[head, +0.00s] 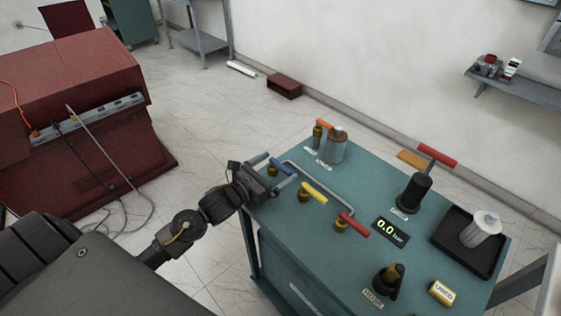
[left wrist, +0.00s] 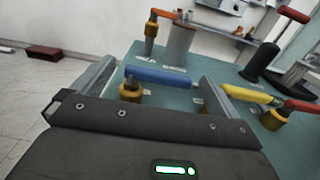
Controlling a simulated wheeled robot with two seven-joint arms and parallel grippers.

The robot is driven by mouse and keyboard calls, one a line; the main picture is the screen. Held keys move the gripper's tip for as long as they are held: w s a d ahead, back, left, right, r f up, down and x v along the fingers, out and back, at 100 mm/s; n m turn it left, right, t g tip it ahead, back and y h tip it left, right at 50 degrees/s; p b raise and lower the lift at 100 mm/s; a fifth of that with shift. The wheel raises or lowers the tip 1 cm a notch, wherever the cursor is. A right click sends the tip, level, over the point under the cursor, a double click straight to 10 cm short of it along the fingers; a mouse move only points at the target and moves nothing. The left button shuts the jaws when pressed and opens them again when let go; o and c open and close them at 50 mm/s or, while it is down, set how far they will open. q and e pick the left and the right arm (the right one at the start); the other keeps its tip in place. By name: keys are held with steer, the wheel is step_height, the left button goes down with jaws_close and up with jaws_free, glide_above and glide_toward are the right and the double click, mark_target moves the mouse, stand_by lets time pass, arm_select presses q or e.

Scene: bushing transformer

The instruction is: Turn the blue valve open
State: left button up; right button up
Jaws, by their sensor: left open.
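The blue valve handle (head: 281,166) sits on a brass valve body (head: 272,171) at the left edge of the teal bench (head: 375,165). My left gripper (head: 274,172) is at this edge, open, with one finger on each side of the blue valve. In the left wrist view the blue handle (left wrist: 166,75) lies crosswise between the two spread fingers of my left gripper (left wrist: 158,88). I cannot tell whether a finger touches the handle. My right gripper is not in view.
A yellow valve (head: 314,192) and a red valve (head: 354,226) stand close by to the right, and a grey pipe (head: 305,180) runs behind. A gauge (head: 391,232) reads 0.0 bar. A pump with a red handle (head: 437,155) and a black tray (head: 455,250) stand further right.

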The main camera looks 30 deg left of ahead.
arm_select(q)
steer(key=shift+x, duration=1.2)
steer(key=c, duration=1.3)
steer(key=shift+c, duration=0.4)
